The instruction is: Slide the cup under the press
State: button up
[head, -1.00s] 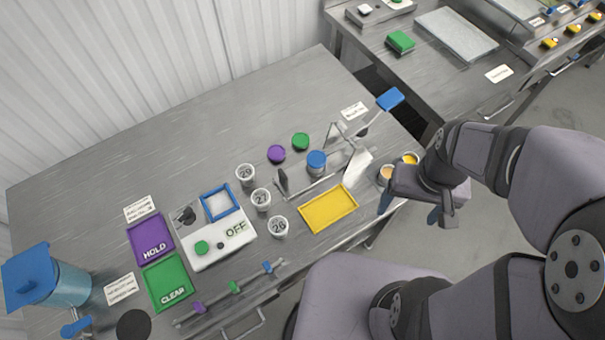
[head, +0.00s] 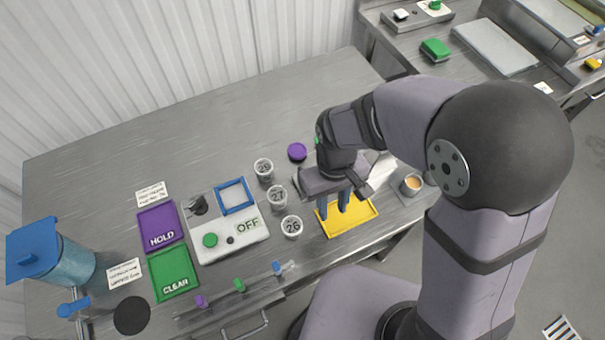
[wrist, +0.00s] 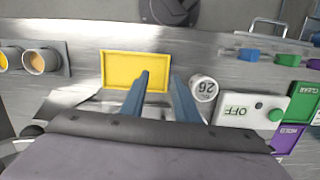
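Three white numbered cups stand in a row between the white control box and the yellow tray (head: 366,213): the back cup (head: 264,168), the cup marked 27 (head: 277,196) and the front cup marked 26 (head: 292,227). Cup 26 also shows in the wrist view (wrist: 203,89), just right of my gripper's fingers. My gripper (head: 336,212) is open and empty, with its blue fingers pointing down over the yellow tray. It also shows in the wrist view (wrist: 160,95), fingers apart. The press is mostly hidden behind my arm.
The white box marked OFF (head: 238,243) stands left of the cups, with purple HOLD (head: 160,210) and green CLEAR (head: 172,290) trays beyond. A purple disc (head: 297,152) lies behind. A filled cup (head: 411,185) sits at right. The back left table is clear.

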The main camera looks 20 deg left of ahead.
jog(key=shift+n+t+y, duration=0.3)
jog(key=shift+t+y, duration=0.3)
jog(key=w+a+r, duration=0.1)
jog(key=w+a, duration=0.1)
jog(key=a, duration=0.1)
jog(key=w+a+r, duration=0.2)
jog(key=w+a, duration=0.1)
jog(key=a, duration=0.1)
jog(key=w+a+r, duration=0.2)
jog(key=w+a, duration=0.1)
jog(key=shift+a, duration=0.2)
jog(key=shift+s+d+r, duration=0.1)
jog(key=shift+s+r, duration=0.1)
jog(key=shift+r, duration=0.05)
jog(key=shift+s+d, duration=0.2)
jog(key=shift+d, duration=0.05)
jog(key=shift+f, duration=0.4)
jog(key=shift+f+p, duration=1.15)
jog(key=shift+f, duration=2.15)
grip_shut()
